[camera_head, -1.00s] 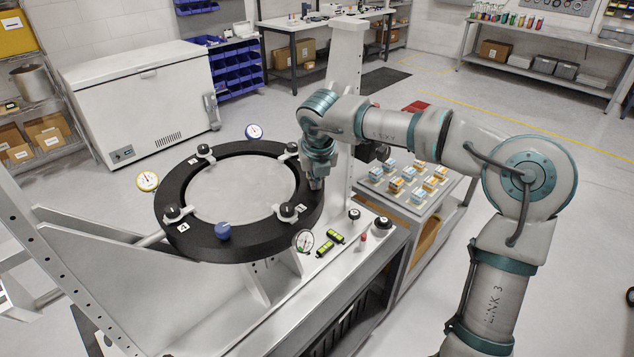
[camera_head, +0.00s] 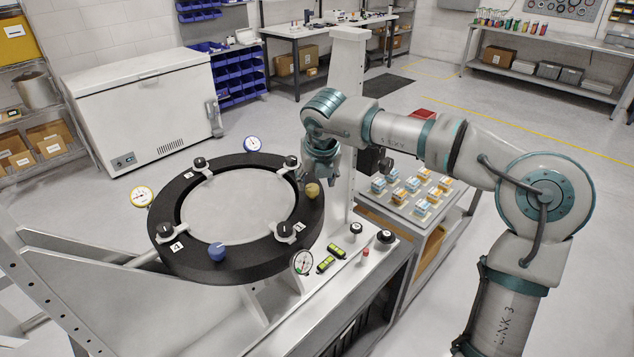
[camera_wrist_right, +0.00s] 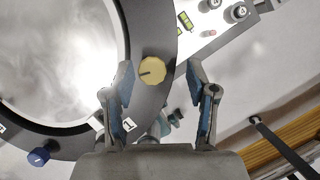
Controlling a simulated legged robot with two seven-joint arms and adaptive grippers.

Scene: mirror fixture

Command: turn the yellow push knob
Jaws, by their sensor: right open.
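The yellow push knob (camera_head: 312,190) sits on the right side of the black ring (camera_head: 171,255) in the head view. In the right wrist view the yellow knob (camera_wrist_right: 152,70) has a dark line on its face. My right gripper (camera_head: 320,172) is just above and behind the knob in the head view. In the right wrist view my right gripper (camera_wrist_right: 160,70) is open, with the knob appearing between its fingertips and gaps on both sides. I see no finger touching it. My left gripper is in neither view.
A blue knob (camera_head: 217,251) and several black clamps sit on the ring. Dial gauges (camera_head: 302,262) stand around its edge. Green levels (camera_head: 326,264) and black knobs (camera_head: 385,237) are on the bench at right. A post (camera_head: 345,110) rises behind my right gripper.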

